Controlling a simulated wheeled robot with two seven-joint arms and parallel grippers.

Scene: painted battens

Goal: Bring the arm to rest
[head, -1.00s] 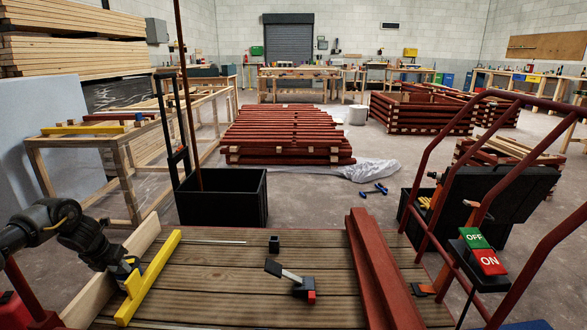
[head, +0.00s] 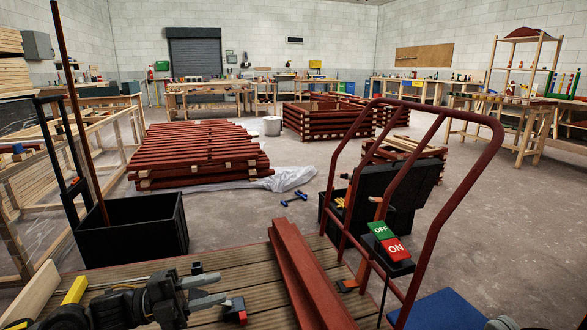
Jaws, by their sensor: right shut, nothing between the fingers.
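My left gripper (head: 226,288) reaches in from the lower left over the plank worktop. Its two grey fingers are apart and nothing shows between them. The yellow batten (head: 75,290) lies at the left of the worktop (head: 255,265), partly hidden behind my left arm and cut off by the frame. A grey tip of my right gripper (head: 503,322) shows at the bottom edge, to the right, shut and empty; most of it is out of frame.
Dark red battens (head: 300,270) lie on the worktop right of my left gripper. A black and red tool (head: 236,310) lies just below its fingers. A red tubular frame with an OFF/ON switch box (head: 388,243) stands at right. A black bin (head: 130,230) stands behind the worktop.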

